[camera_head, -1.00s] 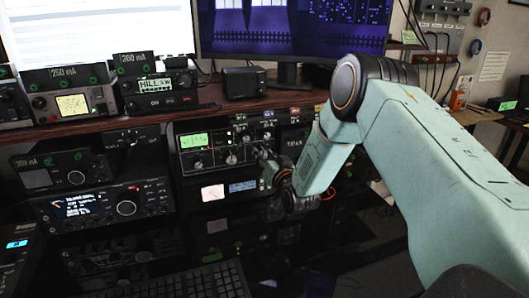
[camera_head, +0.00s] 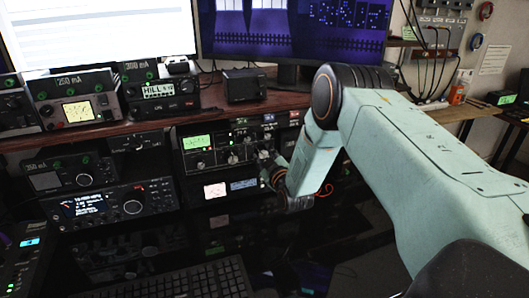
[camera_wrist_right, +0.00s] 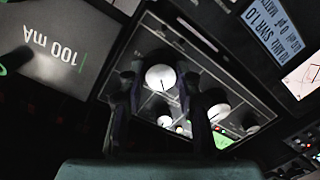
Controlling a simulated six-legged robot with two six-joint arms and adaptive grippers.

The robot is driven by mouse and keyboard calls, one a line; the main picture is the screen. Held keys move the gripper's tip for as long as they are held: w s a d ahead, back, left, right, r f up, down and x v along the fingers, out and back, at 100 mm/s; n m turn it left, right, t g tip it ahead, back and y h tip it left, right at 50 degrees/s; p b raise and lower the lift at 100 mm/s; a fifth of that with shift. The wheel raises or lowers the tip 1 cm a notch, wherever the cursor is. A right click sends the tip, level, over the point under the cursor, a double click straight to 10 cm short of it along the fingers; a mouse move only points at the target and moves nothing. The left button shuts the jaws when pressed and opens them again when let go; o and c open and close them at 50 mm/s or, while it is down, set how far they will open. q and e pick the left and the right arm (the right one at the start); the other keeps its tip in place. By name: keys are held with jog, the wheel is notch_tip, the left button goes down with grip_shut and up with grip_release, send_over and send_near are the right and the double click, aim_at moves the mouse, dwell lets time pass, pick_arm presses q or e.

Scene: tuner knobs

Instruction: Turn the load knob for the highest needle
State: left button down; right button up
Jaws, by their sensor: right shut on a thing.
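The dark tuner box (camera_head: 212,168) sits under the wooden shelf in the head view, with a lit green meter (camera_head: 197,142) and several knobs. Its needle is too small to read. My right gripper (camera_head: 267,160) is at the right part of this panel. In the right wrist view its two dark fingers (camera_wrist_right: 159,88) stand either side of a white-faced knob (camera_wrist_right: 160,77) with a dark pointer mark, and are shut on it. I cannot read the knob's label. Other white knobs (camera_wrist_right: 218,112) are beside it. My left gripper is not in view.
A white-faced meter (camera_head: 215,190) is just below the tuner. Radios (camera_head: 100,205) stand at the left, with a keyboard (camera_head: 190,280) in front. More meters (camera_head: 76,111) and a small black box (camera_head: 245,84) stand on the shelf (camera_head: 200,116). A red cable (camera_head: 325,190) hangs beside my right wrist.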

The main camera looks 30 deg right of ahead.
jog(key=shift+n+p, duration=0.4)
jog(key=shift+n, duration=0.7)
jog(key=o, duration=1.1)
jog(key=shift+o, duration=0.2)
jog(key=v, duration=1.2)
dwell(0.6)
